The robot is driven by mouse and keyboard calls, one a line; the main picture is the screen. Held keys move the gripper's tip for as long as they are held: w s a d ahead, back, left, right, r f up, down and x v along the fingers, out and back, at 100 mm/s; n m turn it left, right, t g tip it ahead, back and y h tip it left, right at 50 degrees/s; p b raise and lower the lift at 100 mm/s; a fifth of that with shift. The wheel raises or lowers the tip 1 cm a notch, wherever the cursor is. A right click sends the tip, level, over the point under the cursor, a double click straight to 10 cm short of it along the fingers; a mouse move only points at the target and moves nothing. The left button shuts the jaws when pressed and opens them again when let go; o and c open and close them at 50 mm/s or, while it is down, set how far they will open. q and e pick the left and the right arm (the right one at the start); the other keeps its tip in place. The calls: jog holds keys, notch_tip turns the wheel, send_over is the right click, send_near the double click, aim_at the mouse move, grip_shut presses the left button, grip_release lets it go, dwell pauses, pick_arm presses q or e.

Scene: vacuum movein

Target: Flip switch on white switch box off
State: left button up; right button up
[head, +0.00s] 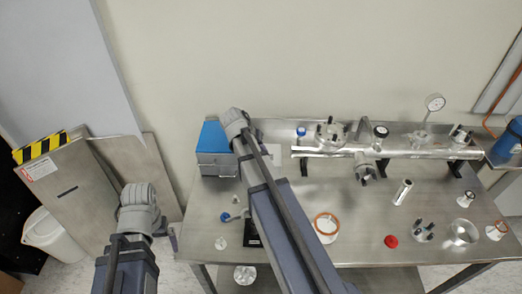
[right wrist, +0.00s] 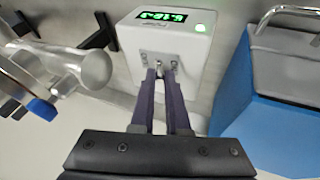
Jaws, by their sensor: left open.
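The white switch box (right wrist: 172,45) fills the upper middle of the right wrist view, with a lit green number display and a round green light. A small metal switch (right wrist: 160,68) sits on its front face. My right gripper (right wrist: 161,72) has its two fingertips close together at the switch, one on each side. Whether they touch it cannot be told. In the head view the box (head: 272,128) is pale and mostly hidden behind my right arm, which also hides the right gripper. My left gripper (head: 173,236) is open, low at the left, off the table's left edge, and only partly visible.
A blue and grey box (head: 214,140) stands left of the switch box. A metal tube assembly (head: 400,151) with a gauge (head: 435,102) lies to the right. A red cap (head: 391,241), a flanged ring (head: 326,224) and several small fittings are on the metal table (head: 365,215).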

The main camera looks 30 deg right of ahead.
grip_shut()
jog(key=shift+s+r, duration=0.1)
jog(key=shift+s+d+r+t+y+p, duration=0.15)
jog(key=shift+s+d+t+y+p, duration=0.15)
jog(key=shift+y+p, duration=0.45)
jog(key=shift+s+d+m+t+y, duration=0.2)
jog(key=shift+d+m+t+y, duration=0.25)
jog(key=shift+t+y, duration=0.4)
jog(key=shift+s+d+t+y, duration=0.15)
jog(key=shift+d+t+y, duration=0.15)
jog(key=shift+y, duration=0.6)
jog(key=shift+s+d+f+m+t+y+b, duration=0.15)
jog(key=shift+d+f+m+t+y+b, duration=0.15)
jog(key=shift+y, duration=0.3)
jog(key=shift+s+d+t+y+b, duration=0.15)
jog(key=shift+d+t+y+b, duration=0.05)
jog(key=shift+t+y+b, duration=0.65)
